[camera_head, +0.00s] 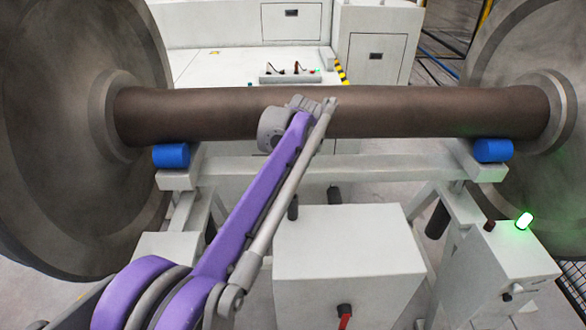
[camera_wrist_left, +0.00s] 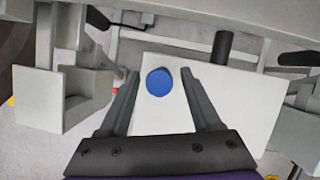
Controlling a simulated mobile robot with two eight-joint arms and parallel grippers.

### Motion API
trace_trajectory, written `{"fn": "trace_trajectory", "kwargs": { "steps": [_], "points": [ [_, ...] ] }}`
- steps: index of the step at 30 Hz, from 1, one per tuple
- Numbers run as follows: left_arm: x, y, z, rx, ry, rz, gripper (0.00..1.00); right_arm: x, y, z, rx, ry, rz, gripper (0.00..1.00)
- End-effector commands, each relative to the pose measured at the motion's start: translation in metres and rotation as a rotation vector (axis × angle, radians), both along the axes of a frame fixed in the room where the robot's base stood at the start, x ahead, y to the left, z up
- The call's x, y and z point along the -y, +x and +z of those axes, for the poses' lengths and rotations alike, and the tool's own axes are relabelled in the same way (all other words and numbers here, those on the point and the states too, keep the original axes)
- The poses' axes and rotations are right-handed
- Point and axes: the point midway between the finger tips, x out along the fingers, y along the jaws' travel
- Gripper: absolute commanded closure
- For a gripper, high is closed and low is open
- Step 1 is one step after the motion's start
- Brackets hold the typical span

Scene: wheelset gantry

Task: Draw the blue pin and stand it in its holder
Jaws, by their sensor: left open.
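A round blue shape (camera_wrist_left: 159,82), which looks like the blue pin seen end-on, shows in the left wrist view over a white box (camera_wrist_left: 235,105). My left gripper (camera_wrist_left: 160,75) is open, with one dark finger on each side of the blue shape and a gap on both sides. I cannot tell how far the blue shape is below the fingertips. In the head view my purple arm rises towards the axle, and the left gripper and this blue shape are not visible there. No pin holder can be made out for certain. My right gripper is in neither view.
A brown axle (camera_head: 400,112) between two large wheels crosses above the frame, with blue cylinders (camera_head: 171,156) (camera_head: 493,150) under it. A white box (camera_head: 345,250) stands below. A green lamp (camera_head: 524,220) glows at right. A dark rod (camera_wrist_left: 222,45) stands near the gripper.

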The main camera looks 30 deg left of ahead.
Motion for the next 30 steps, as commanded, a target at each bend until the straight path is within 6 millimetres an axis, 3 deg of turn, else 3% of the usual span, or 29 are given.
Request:
{"fn": "trace_trajectory", "kwargs": {
  "steps": [8,21,30],
  "points": [
    [0.004,-0.003,0.012,0.0,0.0,0.0,0.35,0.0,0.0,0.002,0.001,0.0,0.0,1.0],
    [0.026,-0.024,0.087,0.0,0.0,0.0,0.35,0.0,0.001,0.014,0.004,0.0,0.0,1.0],
    [0.03,-0.028,0.1,0.0,0.0,0.0,0.35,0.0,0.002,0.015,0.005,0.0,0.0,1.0]
  ]
}}
